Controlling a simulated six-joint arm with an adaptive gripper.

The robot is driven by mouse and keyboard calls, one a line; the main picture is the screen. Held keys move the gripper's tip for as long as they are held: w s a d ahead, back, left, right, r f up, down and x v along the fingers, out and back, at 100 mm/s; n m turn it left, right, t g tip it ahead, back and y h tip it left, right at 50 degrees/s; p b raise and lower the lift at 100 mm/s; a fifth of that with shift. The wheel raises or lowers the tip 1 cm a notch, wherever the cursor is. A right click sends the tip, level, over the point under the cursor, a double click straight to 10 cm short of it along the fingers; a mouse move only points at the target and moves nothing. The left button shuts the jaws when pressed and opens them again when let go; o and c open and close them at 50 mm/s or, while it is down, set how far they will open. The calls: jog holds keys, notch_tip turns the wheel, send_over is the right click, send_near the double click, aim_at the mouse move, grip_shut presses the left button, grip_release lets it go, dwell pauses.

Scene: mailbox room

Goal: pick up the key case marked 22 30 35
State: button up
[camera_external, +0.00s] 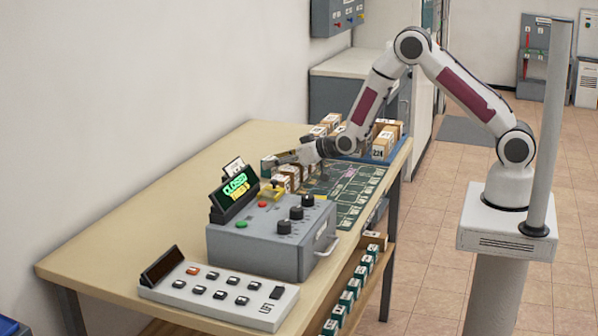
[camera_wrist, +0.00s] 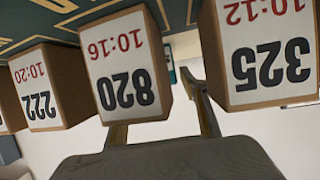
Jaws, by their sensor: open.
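I cannot make out a key case marked 22 30 35 in either view. My gripper (camera_external: 283,159) is low over the far half of the table, beside the small cartons, with its jaws open. In the wrist view my gripper (camera_wrist: 160,112) shows its two fingers apart, partly behind the cartons. The picture there is upside down, with cartons marked 820 10:16 (camera_wrist: 128,65), 325 10:12 (camera_wrist: 262,60) and 222 10:20 (camera_wrist: 48,88). No key case shows between the fingers.
A grey control box (camera_external: 262,248) with knobs and a green-lit display (camera_external: 236,190) stands on the wooden table (camera_external: 150,210). A keypad panel (camera_external: 218,297) is in front. A blue tray (camera_external: 401,146) of cartons is at the back. Teal-and-white items (camera_external: 346,300) line a lower shelf.

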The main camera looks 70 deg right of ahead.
jog(key=c, duration=0.9)
jog(key=shift+r, duration=0.15)
jog(key=shift+r, duration=4.9)
